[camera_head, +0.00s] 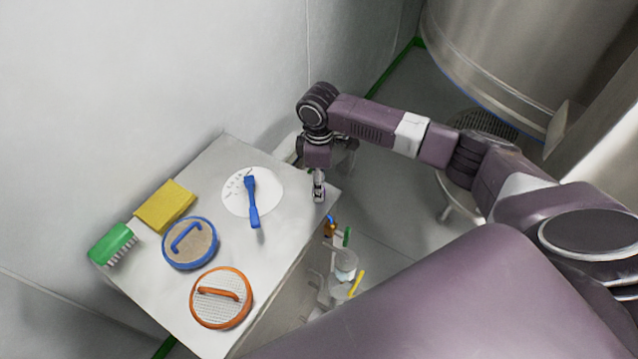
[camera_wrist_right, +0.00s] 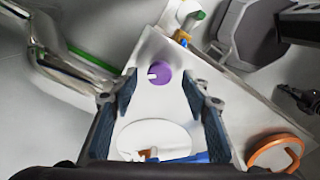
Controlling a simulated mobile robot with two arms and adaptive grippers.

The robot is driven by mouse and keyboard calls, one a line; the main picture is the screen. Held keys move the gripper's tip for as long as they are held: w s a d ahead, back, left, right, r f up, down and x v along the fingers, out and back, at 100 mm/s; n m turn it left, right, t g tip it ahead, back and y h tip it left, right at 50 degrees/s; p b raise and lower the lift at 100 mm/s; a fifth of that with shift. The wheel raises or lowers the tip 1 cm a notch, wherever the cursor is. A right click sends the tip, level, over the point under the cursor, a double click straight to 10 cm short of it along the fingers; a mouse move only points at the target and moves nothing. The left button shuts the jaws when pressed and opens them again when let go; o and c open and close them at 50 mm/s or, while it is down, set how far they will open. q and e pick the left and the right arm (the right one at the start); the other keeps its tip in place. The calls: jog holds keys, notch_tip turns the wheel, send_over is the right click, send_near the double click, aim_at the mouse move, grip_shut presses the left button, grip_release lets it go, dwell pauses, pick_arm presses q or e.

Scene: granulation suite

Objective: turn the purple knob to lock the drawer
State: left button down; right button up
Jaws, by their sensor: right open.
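The purple knob (camera_wrist_right: 161,72) shows in the right wrist view, with a small white mark on its left side. It sits on the white cabinet top (camera_wrist_right: 150,103) near a corner. My right gripper (camera_wrist_right: 158,84) is open, one finger on each side of the knob in that view; whether they touch it I cannot tell. In the head view my right gripper (camera_head: 319,188) hangs over the right corner of the cabinet top (camera_head: 185,285), and I cannot make out the knob there. The drawer cannot be made out.

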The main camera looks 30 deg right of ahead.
jog(key=shift+f, duration=0.8)
pick_arm(q)
jog(key=shift+w+r, duration=0.2)
jog(key=shift+w, duration=0.35)
pick_arm(e)
jog(key=shift+f, duration=0.15)
jog(key=shift+c, duration=0.5)
jog(key=c, duration=1.1)
jog(key=shift+o, duration=0.2)
jog(key=shift+r+m+p, duration=0.25)
jog(key=shift+m+p, duration=0.25)
jog(key=shift+p, duration=0.45)
jog(key=m+p, duration=0.2)
jog(key=shift+p, duration=0.3)
jog(key=m+p, duration=0.2)
jog(key=shift+m, duration=0.4)
pick_arm(q)
notch_tip(320, 180, up, 8)
jog(key=p, duration=0.1)
jog(key=shift+p, duration=0.3)
pick_arm(e)
jog(key=shift+w+f+m, duration=0.1)
jog(key=shift+m, duration=0.6)
pick_arm(q)
jog(key=shift+s, duration=0.1)
